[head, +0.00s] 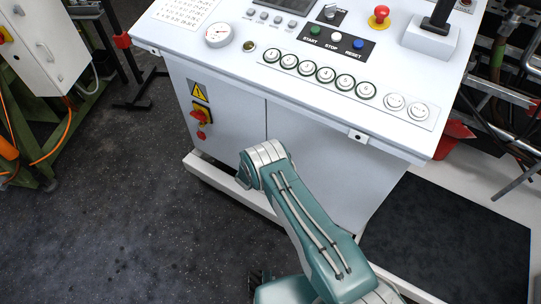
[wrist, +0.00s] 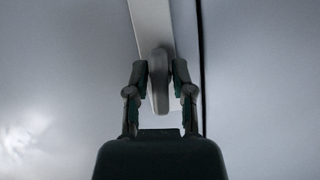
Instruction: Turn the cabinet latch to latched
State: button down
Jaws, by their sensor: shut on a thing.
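The cabinet latch (wrist: 158,66) shows in the wrist view as a short grey lever with a rounded top, roughly upright in the picture. My gripper (wrist: 160,76) has one finger on each side of it and is shut on it. The latch lies over a pale slanted strip (wrist: 149,22) on a grey panel. In the head view, the white cabinet (head: 312,165) stands under the control panel. My arm bends in front of it, and my gripper and the latch are hidden there.
The control panel (head: 300,38) juts out above the cabinet front, with buttons, a gauge (head: 218,34) and a red emergency stop (head: 379,15). A red-yellow switch (head: 201,117) sits on the cabinet's left front. Dark floor (head: 110,210) lies open at the left.

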jog(key=shift+d+f+n, duration=0.1)
jog(key=shift+n, duration=0.3)
jog(key=shift+h, duration=0.3)
jog(key=c, duration=0.6)
grip_release()
jog(key=shift+c, duration=0.2)
jog(key=v, duration=1.2)
